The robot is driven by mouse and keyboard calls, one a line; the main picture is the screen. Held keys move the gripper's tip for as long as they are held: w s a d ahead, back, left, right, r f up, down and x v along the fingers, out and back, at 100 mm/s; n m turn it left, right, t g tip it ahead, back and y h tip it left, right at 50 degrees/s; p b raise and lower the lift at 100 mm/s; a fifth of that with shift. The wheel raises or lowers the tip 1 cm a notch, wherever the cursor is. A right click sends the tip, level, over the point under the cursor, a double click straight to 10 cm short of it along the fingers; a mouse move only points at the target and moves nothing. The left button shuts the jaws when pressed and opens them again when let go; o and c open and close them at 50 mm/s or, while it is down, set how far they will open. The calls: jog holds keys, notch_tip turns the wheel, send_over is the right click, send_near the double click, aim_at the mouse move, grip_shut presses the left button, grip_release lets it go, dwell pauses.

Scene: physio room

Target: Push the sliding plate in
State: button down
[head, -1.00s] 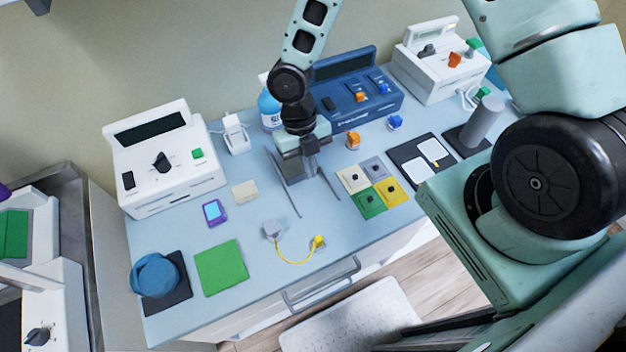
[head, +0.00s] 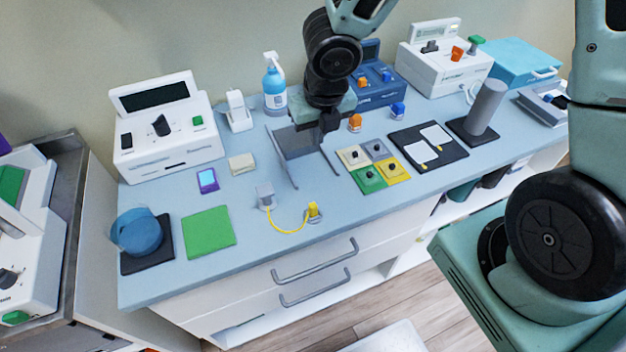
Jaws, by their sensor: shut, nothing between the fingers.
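The sliding plate (head: 296,144) looks like a flat grey panel between two thin grey rails on the light-blue worktop. It lies at the wall-side end of the rails, and the front stretch between them is bare. My gripper (head: 328,126) is shut and empty, pointing down at the plate's right side by the right rail. Whether the fingers touch the plate cannot be told. My wrist and gripper hide the plate's far right part.
Coloured square tiles (head: 374,166) lie right of the rails. A small grey box with a yellow cable (head: 290,230) sits in front. A blue pump bottle (head: 274,86) stands behind left, and a blue device (head: 378,84) behind right. Two drawer handles (head: 315,262) project at the front.

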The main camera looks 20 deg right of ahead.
aim_at(300, 136)
jog(key=b+x, duration=0.5)
jog(key=x, duration=0.5)
jog(key=shift+s, duration=0.15)
jog(key=shift+w+r+p, duration=0.25)
jog(key=shift+w+p, duration=0.55)
jog(key=shift+w, duration=0.4)
jog(key=shift+w+f+p, duration=0.15)
jog(key=shift+w+p, duration=0.15)
jog(key=shift+w, duration=0.6)
jog(key=w+p, duration=0.3)
jog(key=shift+w+r, duration=0.15)
jog(key=shift+r, duration=0.1)
jog(key=shift+w+f+p, duration=0.2)
jog(key=shift+w+p, duration=0.2)
jog(key=shift+w, duration=0.15)
